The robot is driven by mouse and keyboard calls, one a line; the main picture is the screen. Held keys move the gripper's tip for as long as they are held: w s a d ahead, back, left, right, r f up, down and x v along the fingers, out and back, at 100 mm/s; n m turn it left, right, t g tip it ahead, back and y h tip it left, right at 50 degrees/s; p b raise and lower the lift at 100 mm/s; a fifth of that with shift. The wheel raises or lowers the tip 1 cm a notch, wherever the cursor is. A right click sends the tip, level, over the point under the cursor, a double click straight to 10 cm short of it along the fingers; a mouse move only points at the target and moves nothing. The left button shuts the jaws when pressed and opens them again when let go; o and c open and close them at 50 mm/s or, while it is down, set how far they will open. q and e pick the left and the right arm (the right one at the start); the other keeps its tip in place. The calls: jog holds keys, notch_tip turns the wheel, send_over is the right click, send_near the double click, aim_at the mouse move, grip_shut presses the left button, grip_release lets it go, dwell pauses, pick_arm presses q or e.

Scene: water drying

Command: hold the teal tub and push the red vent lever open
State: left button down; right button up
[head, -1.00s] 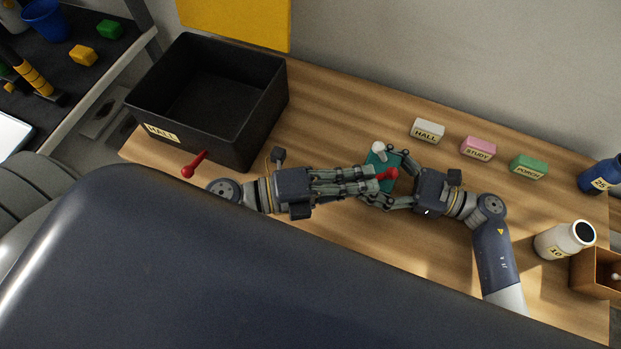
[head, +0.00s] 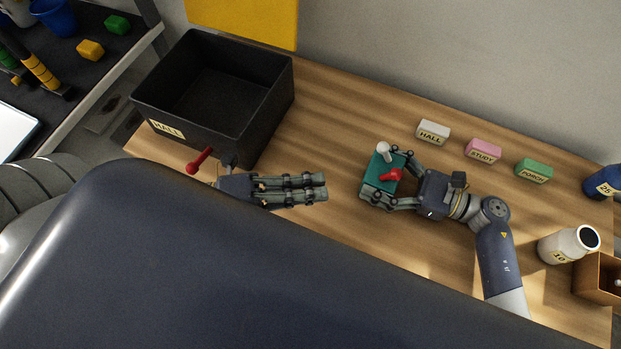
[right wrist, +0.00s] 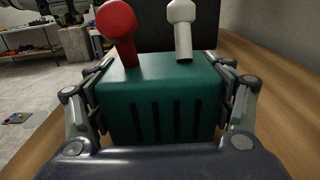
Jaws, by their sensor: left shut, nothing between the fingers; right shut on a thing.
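The teal tub (head: 376,182) stands on the wooden table, with a red lever (head: 391,175) and a white lever (head: 383,151) on its top. My right gripper (head: 388,178) is shut on the tub, its fingers along two opposite sides. In the right wrist view the tub (right wrist: 160,95) has dark slots in its near face. The red lever (right wrist: 119,32) leans to the left there, and the white lever (right wrist: 183,28) stands nearly upright. My left gripper (head: 324,188) is shut and empty, to the left of the tub and apart from it.
A black bin (head: 262,125) labelled HALL stands at the back left, with another red lever (head: 199,160) by its front. White, pink and green labelled blocks (head: 483,151) lie at the back right. A white jar (head: 568,245) and brown box (head: 597,278) are at the far right.

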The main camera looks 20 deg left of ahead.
jog(key=o, duration=1.3)
jog(key=shift+c, duration=0.2)
jog(key=shift+d, duration=0.1)
